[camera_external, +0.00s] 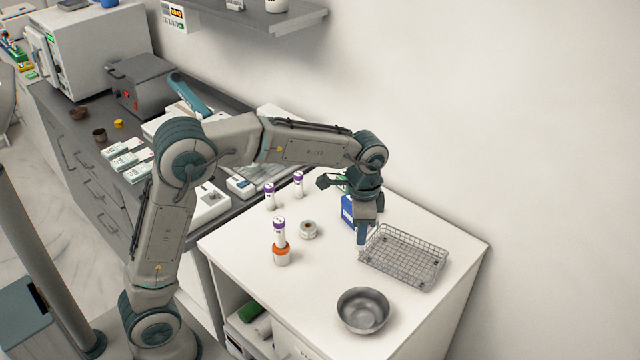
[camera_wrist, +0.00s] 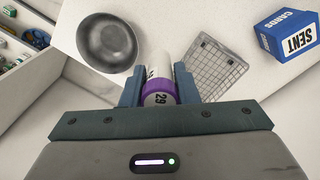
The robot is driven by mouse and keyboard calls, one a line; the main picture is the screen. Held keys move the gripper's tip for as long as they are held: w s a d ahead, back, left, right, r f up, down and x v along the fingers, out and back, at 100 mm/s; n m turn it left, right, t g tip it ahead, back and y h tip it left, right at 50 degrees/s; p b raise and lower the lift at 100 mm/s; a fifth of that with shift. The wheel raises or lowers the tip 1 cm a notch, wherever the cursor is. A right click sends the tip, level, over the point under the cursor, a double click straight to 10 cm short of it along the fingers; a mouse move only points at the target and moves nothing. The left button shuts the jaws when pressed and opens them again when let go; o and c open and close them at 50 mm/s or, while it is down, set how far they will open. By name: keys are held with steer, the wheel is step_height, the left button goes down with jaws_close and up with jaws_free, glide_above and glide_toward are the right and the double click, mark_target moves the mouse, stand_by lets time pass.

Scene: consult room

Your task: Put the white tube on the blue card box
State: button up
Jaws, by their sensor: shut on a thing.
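My gripper (camera_external: 362,236) is shut on a white tube (camera_external: 361,253) beside the left edge of the wire basket. In the wrist view, the white tube (camera_wrist: 158,72) has a purple band and a "29" mark at its near end, between the fingers of my gripper (camera_wrist: 159,88). I cannot tell whether its lower end touches the table. The blue card box (camera_external: 347,211) stands behind my gripper, partly hidden by it. In the wrist view, the blue card box (camera_wrist: 288,36), marked "SENT CARDS", is at the upper right, apart from the tube.
The wire basket (camera_external: 404,256) and a metal bowl (camera_external: 363,310) stand near my gripper. Purple-capped tubes (camera_external: 270,196) stand to the left, one above an orange-ringed container (camera_external: 281,256). A small grey roll (camera_external: 308,229) is near them. The white tabletop (camera_external: 325,265) has free room around its middle.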

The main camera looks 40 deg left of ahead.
steer(key=w+a+r+n+p, duration=0.1)
steer(key=w+a+r+n, duration=0.4)
steer(key=w+n, duration=0.45)
steer(key=shift+w+a+f+n+p, duration=0.35)
steer(key=shift+w+a+f+p, duration=0.6)
steer(key=shift+a+f, duration=0.9)
steer(key=shift+w+a+f+n+p, duration=0.35)
steer(key=shift+w+a+f+p, duration=0.35)
steer(key=shift+w+a+f, duration=0.85)
steer(key=shift+w+a+f+n+p, duration=0.35)
steer(key=shift+w+a+f+p, duration=0.4)
steer(key=shift+a+f, duration=1.4)
steer(key=shift+f, duration=0.15)
steer(key=o, duration=1)
steer(key=shift+c, duration=0.2)
